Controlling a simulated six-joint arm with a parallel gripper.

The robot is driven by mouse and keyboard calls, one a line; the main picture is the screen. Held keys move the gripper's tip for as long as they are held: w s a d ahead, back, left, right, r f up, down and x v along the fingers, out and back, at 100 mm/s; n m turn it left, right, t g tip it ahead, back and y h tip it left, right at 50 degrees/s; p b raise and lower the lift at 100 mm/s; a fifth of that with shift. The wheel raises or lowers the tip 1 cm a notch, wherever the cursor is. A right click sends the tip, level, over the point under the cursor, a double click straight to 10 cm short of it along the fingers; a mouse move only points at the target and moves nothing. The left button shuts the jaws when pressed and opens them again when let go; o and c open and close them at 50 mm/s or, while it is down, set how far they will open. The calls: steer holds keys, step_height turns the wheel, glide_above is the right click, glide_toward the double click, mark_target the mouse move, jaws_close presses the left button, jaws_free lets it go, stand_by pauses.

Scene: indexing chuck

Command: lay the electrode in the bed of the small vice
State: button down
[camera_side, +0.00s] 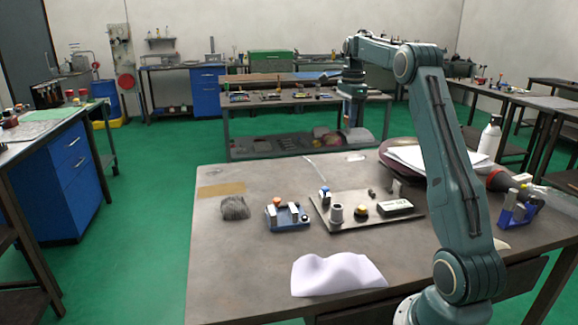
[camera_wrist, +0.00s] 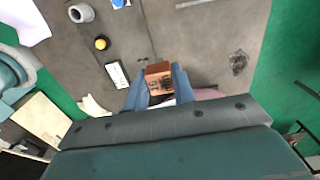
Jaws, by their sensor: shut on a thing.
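My gripper (camera_wrist: 160,84) is shut on a copper-brown block with dark markings, which I take for the electrode (camera_wrist: 158,76), held between its two blue fingers in the wrist view. In the side view my gripper (camera_side: 351,118) hangs high above the back of the workbench, clear of the objects on it; the electrode cannot be made out there. The small vice (camera_side: 289,218) appears to be the low blue unit with pale jaws and an orange knob, left of the dark plate. I cannot make out the vice in the wrist view.
The dark plate (camera_side: 336,226) carries a grey cylinder (camera_side: 336,214), a yellow-topped knob (camera_side: 361,209) and a labelled block (camera_side: 395,207). A grey lump (camera_side: 234,208) lies left of the vice, a white sheet (camera_side: 337,274) in front. Another blue fixture (camera_side: 514,214) stands at right.

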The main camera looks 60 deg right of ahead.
steer(key=w+a+f, duration=0.2)
steer(key=a+f, duration=0.1)
steer(key=a, duration=0.6)
steer(key=w+a+f, duration=0.2)
steer(key=a+f, duration=0.1)
steer(key=a, duration=0.6)
steer(key=w+a+f, duration=0.3)
steer(key=a+f, duration=0.1)
steer(key=a, duration=0.5)
steer(key=shift+w+f, duration=0.1)
steer(key=shift+f, duration=0.1)
steer(key=shift+f, duration=3.2)
steer(key=shift+f, duration=0.85)
steer(key=c, duration=1.1)
jaws_free()
